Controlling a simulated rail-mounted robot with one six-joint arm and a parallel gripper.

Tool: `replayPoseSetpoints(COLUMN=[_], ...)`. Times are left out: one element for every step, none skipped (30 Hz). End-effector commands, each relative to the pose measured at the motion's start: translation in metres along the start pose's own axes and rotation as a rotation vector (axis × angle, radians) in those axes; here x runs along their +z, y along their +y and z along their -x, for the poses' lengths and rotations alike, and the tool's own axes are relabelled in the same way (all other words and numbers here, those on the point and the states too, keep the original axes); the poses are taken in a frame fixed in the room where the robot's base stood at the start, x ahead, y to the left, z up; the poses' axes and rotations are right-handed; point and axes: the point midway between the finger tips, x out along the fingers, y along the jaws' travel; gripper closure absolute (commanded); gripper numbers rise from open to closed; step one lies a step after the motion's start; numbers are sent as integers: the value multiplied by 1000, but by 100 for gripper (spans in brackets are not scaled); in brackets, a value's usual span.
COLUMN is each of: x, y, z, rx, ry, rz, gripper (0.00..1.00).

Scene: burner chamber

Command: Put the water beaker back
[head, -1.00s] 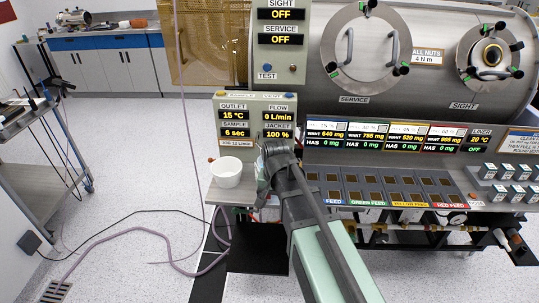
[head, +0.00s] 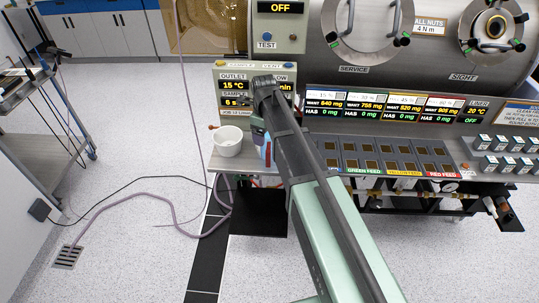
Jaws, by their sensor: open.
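A white beaker (head: 229,145) stands upright on the left end of the grey bench ledge, below the outlet and sample display (head: 236,88). What it contains cannot be made out. My gripper (head: 258,132) is open just to the right of the beaker, partly hidden by my own arm. It looks apart from the beaker, with nothing visibly between its fingers. A small red and blue item (head: 266,152) shows just below my gripper, mostly hidden by my arm.
The feed tray rows (head: 395,160) lie on the ledge to the right, under the weight displays (head: 385,106). Several small boxes (head: 507,144) stand at the far right. A hose (head: 150,200) and black cable cross the floor at left. A cart (head: 35,110) stands further left.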

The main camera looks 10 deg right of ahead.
Motion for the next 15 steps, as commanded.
replayPoseSetpoints(x=[0,0,0,0,0,1,1,1,2,2,2,2,2,2,2], y=[0,0,0,0,0,0,-1,-1,-2,-2,-2,-2,-2,-2,-2], z=[-5,-4,-3,-5,-8,-14,-20,-27,-36,-43,-49,-55,-57,-58,-57], rx=[0,0,0,0,0,0,0,0,0,0,0,0,0,0,0], ry=[0,0,0,0,0,0,0,0,0,0,0,0,0,0,0], rz=[0,0,0,1,1,1,1,1,1,1,1,1,1,1,1], gripper=[21,21,21,21,21,21,21,21,21,21,21,21,21,21,21])
